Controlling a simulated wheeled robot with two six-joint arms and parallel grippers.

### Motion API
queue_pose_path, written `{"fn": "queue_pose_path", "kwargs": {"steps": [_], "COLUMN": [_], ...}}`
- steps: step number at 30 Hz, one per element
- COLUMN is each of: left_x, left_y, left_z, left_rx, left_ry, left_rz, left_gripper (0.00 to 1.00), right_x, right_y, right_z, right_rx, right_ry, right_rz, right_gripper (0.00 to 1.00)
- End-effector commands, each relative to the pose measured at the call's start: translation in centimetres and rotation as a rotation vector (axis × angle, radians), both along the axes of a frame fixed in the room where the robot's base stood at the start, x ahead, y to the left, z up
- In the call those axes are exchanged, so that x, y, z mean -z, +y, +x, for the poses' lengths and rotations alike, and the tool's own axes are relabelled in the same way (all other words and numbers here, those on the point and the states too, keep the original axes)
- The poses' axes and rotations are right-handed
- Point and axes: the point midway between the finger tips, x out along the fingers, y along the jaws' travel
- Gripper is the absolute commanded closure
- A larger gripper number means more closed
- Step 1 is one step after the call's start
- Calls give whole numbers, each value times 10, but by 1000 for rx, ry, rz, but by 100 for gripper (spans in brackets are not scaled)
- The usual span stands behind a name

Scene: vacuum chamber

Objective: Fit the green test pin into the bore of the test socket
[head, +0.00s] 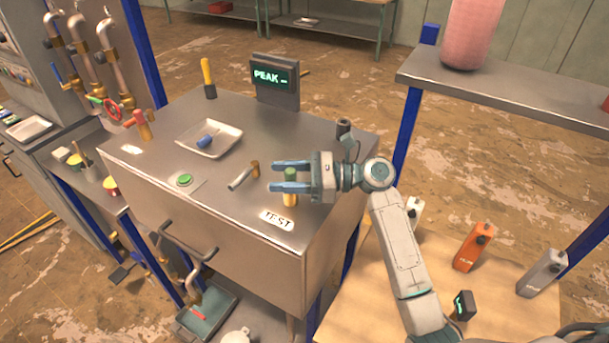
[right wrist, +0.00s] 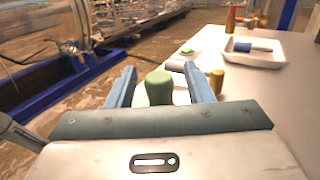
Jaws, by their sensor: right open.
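The green test pin (head: 291,174) stands upright near the front right of the grey bench top, behind the TEST label (head: 277,219). A brass-yellow part (head: 290,198) shows directly below the green; I cannot tell whether it is the test socket or the pin's own lower part. My right gripper (head: 274,176) is open, with its blue fingers on either side of the green pin. In the right wrist view the green pin (right wrist: 158,88) is between the fingers, with gaps visible at both sides; its lower end is hidden by the gripper body. My left gripper is out of view.
A grey lever with a brass post (head: 243,177) is just left of the fingers. A green button (head: 184,180), a PEAK display (head: 275,78) and a dark knob (head: 343,127) are also on the bench.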

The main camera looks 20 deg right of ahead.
Motion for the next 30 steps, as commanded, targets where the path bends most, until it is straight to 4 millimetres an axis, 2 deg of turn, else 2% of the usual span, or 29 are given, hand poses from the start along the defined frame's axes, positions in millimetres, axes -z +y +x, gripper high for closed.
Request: {"fn": "queue_pose_path", "kwargs": {"steps": [9, 18, 24, 30], "left_x": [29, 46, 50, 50], "left_y": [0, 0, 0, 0], "left_z": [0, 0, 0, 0], "left_rx": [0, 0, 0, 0], "left_ry": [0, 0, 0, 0], "left_rz": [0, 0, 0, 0], "left_gripper": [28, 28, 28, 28], "right_x": [6, 4, 2, 1], "right_y": [-48, -86, -97, -98], "right_z": [-13, -23, -27, -27], "right_rx": [1, 1, 0, -1], "right_ry": [0, 0, 0, 0], "right_rz": [-7, -4, -1, 0], "right_gripper": [53, 53, 53, 53]}}
